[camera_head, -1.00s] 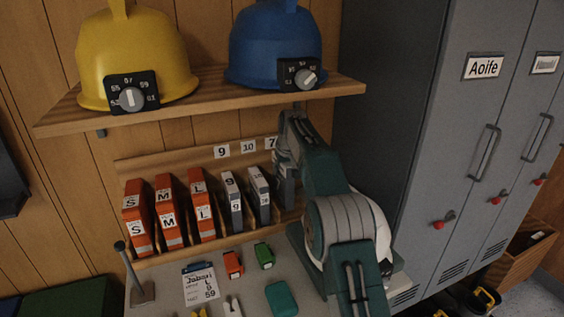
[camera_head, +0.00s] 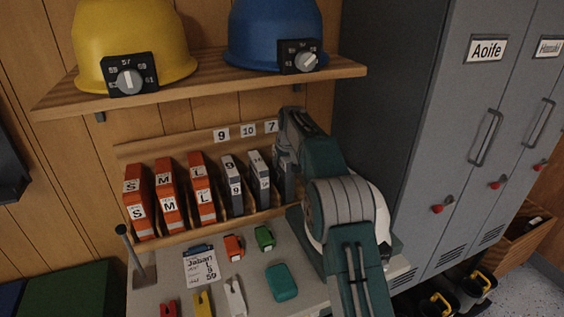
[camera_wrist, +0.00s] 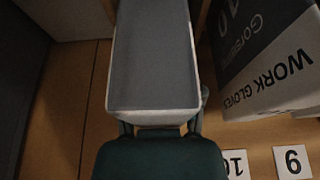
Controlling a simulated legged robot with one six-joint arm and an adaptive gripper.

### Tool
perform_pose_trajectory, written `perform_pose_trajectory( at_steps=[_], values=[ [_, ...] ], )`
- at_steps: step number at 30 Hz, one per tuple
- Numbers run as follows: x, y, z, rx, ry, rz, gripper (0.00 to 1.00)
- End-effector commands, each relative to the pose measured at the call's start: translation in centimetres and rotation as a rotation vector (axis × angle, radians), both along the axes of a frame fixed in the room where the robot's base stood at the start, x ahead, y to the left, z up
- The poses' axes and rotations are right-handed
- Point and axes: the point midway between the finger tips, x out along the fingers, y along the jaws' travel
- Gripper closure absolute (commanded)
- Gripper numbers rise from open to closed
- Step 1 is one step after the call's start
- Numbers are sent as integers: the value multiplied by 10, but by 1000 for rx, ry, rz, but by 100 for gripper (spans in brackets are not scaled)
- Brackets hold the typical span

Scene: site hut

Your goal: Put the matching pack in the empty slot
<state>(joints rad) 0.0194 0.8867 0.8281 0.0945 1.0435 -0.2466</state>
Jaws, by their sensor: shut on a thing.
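My gripper (camera_wrist: 160,125) is shut on a grey pack (camera_wrist: 152,60) with a pale rim, seen from its end in the wrist view. In the head view the held pack (camera_head: 286,185) shows as a narrow grey strip under the "7" label (camera_head: 271,127), at the rack's right end. My arm hides much of it, and I cannot tell whether it rests on the rack. Left of it stand grey-and-white packs marked 9 (camera_head: 232,185) and probably 10 (camera_head: 259,178). Orange packs S (camera_head: 138,203), M (camera_head: 170,197) and L (camera_head: 202,190) stand further left.
A shelf (camera_head: 210,91) with a yellow helmet (camera_head: 125,40) and a blue helmet (camera_head: 275,35) overhangs the rack. Grey lockers (camera_head: 430,120) stand close on the right. The bench below holds an order card (camera_head: 200,266), a teal case (camera_head: 281,282) and small coloured items.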

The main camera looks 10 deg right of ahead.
Motion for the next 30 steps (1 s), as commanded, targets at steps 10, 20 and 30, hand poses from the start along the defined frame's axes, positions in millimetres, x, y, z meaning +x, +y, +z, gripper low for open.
perform_pose_trajectory(
  at_steps=[10, 20, 30],
  values=[
    [0, 0, -6, 0, 0, 0, 100],
    [0, 0, -6, 0, 0, 0, 10],
    [-3, -1, 4, 0, -2, 0, 10]
  ],
)
